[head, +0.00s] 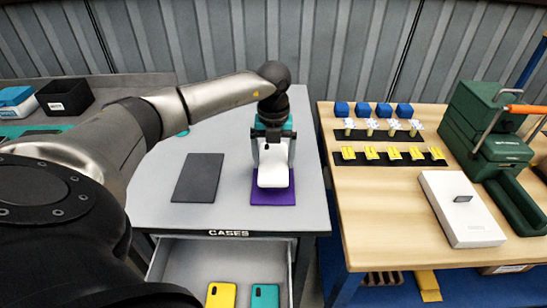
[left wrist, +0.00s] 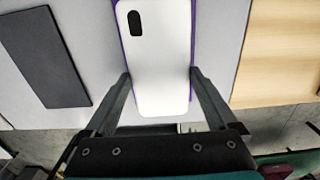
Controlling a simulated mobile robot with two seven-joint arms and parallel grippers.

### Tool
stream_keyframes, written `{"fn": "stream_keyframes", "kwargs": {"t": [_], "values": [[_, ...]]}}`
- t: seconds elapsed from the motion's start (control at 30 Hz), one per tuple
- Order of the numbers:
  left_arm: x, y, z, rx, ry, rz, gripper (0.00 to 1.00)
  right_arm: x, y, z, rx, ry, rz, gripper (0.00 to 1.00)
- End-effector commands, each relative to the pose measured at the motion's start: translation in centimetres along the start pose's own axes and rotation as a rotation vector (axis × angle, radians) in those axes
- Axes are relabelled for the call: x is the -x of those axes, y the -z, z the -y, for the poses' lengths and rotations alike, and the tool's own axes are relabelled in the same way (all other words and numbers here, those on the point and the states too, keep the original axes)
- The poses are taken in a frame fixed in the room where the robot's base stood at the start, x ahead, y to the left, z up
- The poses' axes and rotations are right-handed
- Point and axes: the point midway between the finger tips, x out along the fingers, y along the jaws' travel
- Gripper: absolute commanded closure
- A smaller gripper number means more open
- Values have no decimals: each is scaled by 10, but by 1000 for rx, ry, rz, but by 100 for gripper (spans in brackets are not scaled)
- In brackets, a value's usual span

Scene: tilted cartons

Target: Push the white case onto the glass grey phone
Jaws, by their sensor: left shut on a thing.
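The white case (head: 273,178) is between the fingers of my left gripper (head: 273,158), above a purple mat (head: 272,199) on the grey table. In the left wrist view the white case (left wrist: 162,70) shows its back, with a dark camera cutout near one end. The fingers of my left gripper (left wrist: 160,76) are shut on its two long sides. I cannot make out the glass grey phone; the case covers most of the mat, so anything under it is hidden. I cannot tell whether the case touches what is below. My right gripper is not in view.
A dark grey pad (head: 198,178) lies left of the purple mat. An open drawer (head: 190,270) below holds a yellow case (head: 221,295) and a teal case (head: 265,296).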

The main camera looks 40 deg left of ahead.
Motion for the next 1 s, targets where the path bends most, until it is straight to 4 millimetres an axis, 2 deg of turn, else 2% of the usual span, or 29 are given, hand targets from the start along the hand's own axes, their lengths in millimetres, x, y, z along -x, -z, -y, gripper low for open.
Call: {"fn": "stream_keyframes", "kwargs": {"t": [0.27, 0.3, 0.37, 0.6, 0.73, 0.87, 1.0], "values": [[0, 0, 0, 0, -1, -1, 62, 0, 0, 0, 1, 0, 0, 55], [0, 0, 0, -1, -1, -1, 6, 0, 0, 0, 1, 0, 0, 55], [0, 0, 0, 0, -1, -1, 0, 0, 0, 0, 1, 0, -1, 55], [0, 0, 0, -1, -1, -1, 0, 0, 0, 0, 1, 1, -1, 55], [10, 0, 0, -1, 1, 2, 0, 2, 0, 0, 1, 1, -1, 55], [34, -1, 1, -1, 3, 3, 0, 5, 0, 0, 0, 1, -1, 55], [68, -1, 1, 0, 3, 4, 0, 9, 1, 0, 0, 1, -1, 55]]}}
